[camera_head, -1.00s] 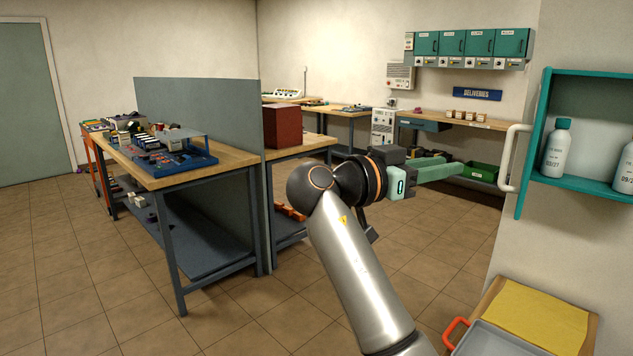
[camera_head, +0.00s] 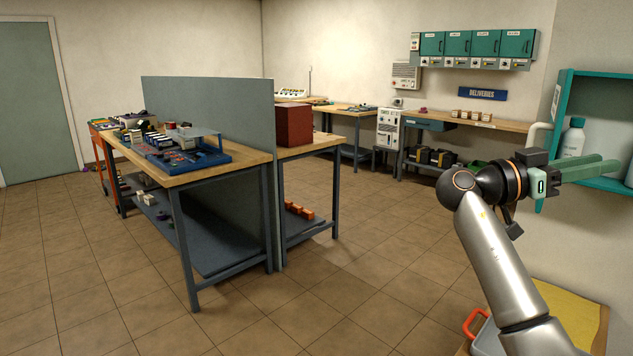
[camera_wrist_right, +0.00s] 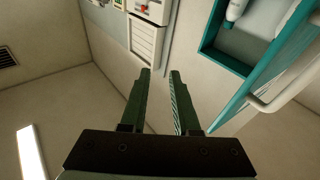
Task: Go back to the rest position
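My right gripper (camera_head: 605,168) is raised in the air at the right of the head view, its green fingers pointing right, in front of the teal wall cabinet. In the right wrist view its two fingers (camera_wrist_right: 160,80) stand apart with nothing between them, so it is open and empty. My left gripper is not in view.
The teal cabinet (camera_head: 562,95) with white bottles (camera_head: 573,138) is close behind my right gripper. It also shows in the right wrist view (camera_wrist_right: 215,40). A workbench (camera_head: 190,178) with a grey divider (camera_head: 210,105) stands left. The tiled floor (camera_head: 350,270) between is clear.

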